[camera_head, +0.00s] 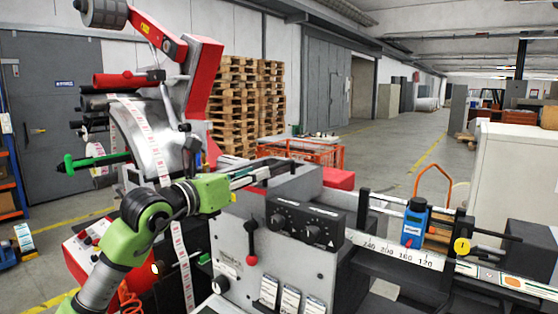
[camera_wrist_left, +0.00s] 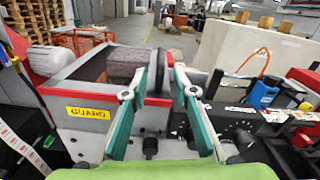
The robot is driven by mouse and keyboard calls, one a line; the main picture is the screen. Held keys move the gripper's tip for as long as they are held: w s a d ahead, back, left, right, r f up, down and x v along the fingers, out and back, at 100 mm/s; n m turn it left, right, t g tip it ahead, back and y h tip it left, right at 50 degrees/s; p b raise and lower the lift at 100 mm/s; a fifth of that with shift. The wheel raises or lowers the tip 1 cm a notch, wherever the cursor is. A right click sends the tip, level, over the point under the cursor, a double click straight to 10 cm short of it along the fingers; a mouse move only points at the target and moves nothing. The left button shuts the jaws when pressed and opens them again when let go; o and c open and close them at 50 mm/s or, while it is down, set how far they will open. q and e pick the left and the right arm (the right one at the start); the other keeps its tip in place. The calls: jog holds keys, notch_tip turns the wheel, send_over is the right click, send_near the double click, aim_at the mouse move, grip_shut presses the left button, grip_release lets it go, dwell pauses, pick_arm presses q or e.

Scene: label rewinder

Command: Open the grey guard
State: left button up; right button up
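The grey guard (camera_head: 302,188) is a box-shaped cover on the label machine, just right of my left gripper in the head view. In the left wrist view the guard (camera_wrist_left: 88,84) has a yellow "GUARD" label, a red edge and a dark opening on top. My left gripper (camera_head: 264,172) reaches to the guard's upper left part. In the left wrist view its teal fingers (camera_wrist_left: 160,76) are apart, with a dark upright round part visible between them. I cannot tell whether they touch it. My right gripper is not in view.
A control box with black knobs (camera_head: 306,226) and a red-knobbed lever (camera_head: 251,245) sit in front. A blue device (camera_head: 414,222) is mounted on the rail at right. A label web and a red arm (camera_head: 203,80) rise at left. Pallets (camera_head: 240,105) stand behind.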

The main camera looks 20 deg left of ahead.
aim_at(277, 165)
pick_arm(q)
jog(key=p+x, duration=0.3)
jog(key=x, duration=0.6)
jog(key=shift+w+d+p, duration=0.1)
jog(key=shift+w+p, duration=0.05)
jog(key=shift+p, duration=0.25)
jog(key=shift+w+d+f, duration=0.1)
jog(key=shift+w+d, duration=0.1)
jog(key=shift+w, duration=0.3)
grip_shut()
